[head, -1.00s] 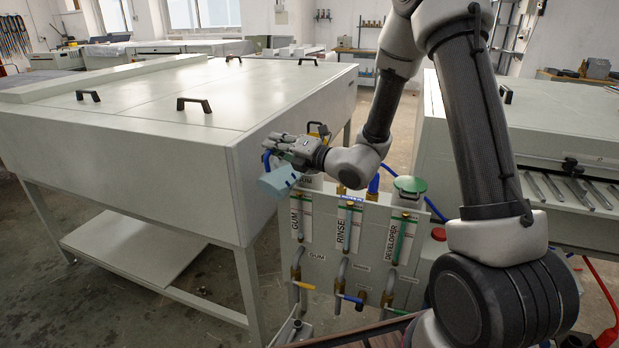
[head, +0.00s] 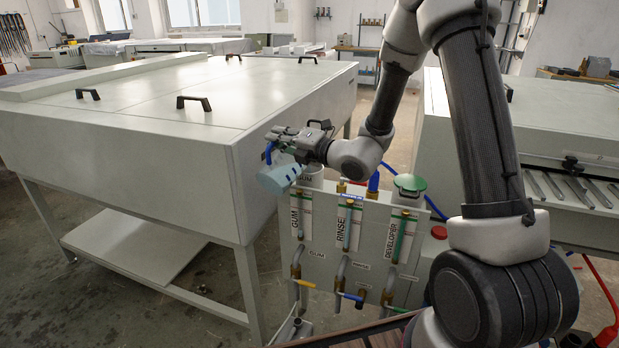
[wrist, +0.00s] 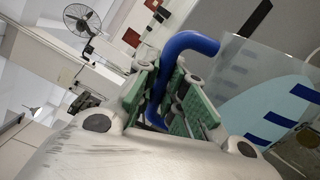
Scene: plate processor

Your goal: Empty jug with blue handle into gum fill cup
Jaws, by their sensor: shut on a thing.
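My gripper (head: 277,147) is shut on the blue handle (head: 268,152) of the jug. The pale blue jug (head: 277,180) hangs below the fingers, tilted, left of the gum fill cup. In the wrist view, the blue handle (wrist: 188,42) passes between the green finger pads (wrist: 160,100). The clear jug wall (wrist: 240,52) with light blue liquid and dark blue marks is to its right. The white gum fill cup (head: 313,178), marked GUM, stands at the tank unit's left end, just right of the jug and partly hidden by my wrist. I cannot tell whether liquid is flowing.
The tank unit (head: 325,255) has GUM, RINSE and DEVELOPER gauges and valves. A green lid (head: 409,183) covers the developer end. The large pale processor (head: 180,150) stands close left of the jug. Another machine (head: 565,130) is at the right.

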